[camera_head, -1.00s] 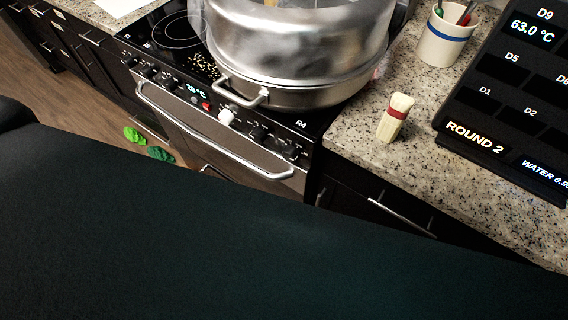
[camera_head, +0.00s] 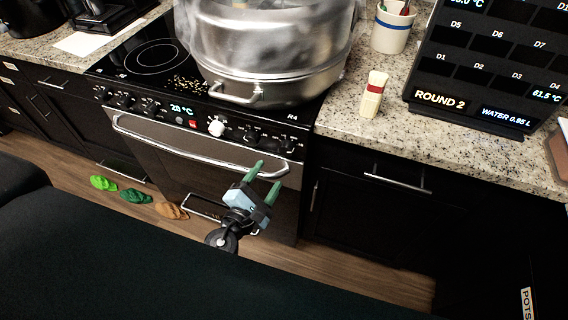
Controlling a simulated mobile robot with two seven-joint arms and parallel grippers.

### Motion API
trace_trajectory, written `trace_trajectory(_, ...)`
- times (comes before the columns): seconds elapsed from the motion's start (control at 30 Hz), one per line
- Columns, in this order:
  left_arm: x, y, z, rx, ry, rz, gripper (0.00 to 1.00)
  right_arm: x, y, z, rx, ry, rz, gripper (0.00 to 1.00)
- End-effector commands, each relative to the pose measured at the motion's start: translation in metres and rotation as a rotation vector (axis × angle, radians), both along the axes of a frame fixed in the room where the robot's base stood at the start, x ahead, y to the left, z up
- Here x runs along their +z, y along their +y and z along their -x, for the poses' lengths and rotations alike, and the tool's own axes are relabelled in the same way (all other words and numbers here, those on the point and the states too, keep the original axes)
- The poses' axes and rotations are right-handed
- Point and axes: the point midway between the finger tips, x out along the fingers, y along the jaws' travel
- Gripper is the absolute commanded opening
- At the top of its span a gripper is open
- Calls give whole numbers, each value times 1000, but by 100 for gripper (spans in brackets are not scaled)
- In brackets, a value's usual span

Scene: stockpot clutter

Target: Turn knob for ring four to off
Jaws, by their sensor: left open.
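The stove's front panel carries a row of black knobs, with several at the right end (camera_head: 268,141) below a label reading R4. Their pointer positions are too small to read. A white knob (camera_head: 216,128) sits left of them, beside a red button (camera_head: 193,123) and a lit 20 °C display. A large steel stockpot (camera_head: 270,60) stands on the right side of the black cooktop, over the ring there. My left gripper (camera_head: 270,173), with green fingers, is open and empty. It appears in front of the oven door, below the right-hand knobs in the picture. My right gripper is not in view.
The oven door handle (camera_head: 200,153) runs below the knobs. Steam rises around the pot. A brush (camera_head: 372,96), a utensil crock (camera_head: 391,31) and a display board (camera_head: 480,70) stand on the right counter. Green and brown objects (camera_head: 135,195) lie on the floor.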

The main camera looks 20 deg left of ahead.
Motion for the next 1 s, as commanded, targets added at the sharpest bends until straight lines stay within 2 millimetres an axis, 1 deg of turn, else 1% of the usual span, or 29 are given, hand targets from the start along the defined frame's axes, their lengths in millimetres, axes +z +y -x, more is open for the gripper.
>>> trace_trajectory(0.03,3,-1,-3,-6,-22,-50,58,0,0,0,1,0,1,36)
trace_trajectory(0.1,6,-1,-5,-10,-39,-93,58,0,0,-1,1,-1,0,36)
trace_trajectory(0.27,7,-1,-6,-10,-46,-109,58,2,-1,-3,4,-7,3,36)
trace_trajectory(0.37,8,-2,-10,-10,-47,-107,58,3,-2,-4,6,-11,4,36)
trace_trajectory(0.47,8,-4,-19,-10,-46,-106,58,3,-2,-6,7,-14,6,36)
trace_trajectory(0.7,7,-9,-55,-9,-45,-104,58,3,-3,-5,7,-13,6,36)
trace_trajectory(0.8,7,-11,-67,-9,-44,-104,58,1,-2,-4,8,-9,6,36)
trace_trajectory(1.0,7,-13,-81,-10,-44,-104,58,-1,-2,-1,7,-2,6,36)
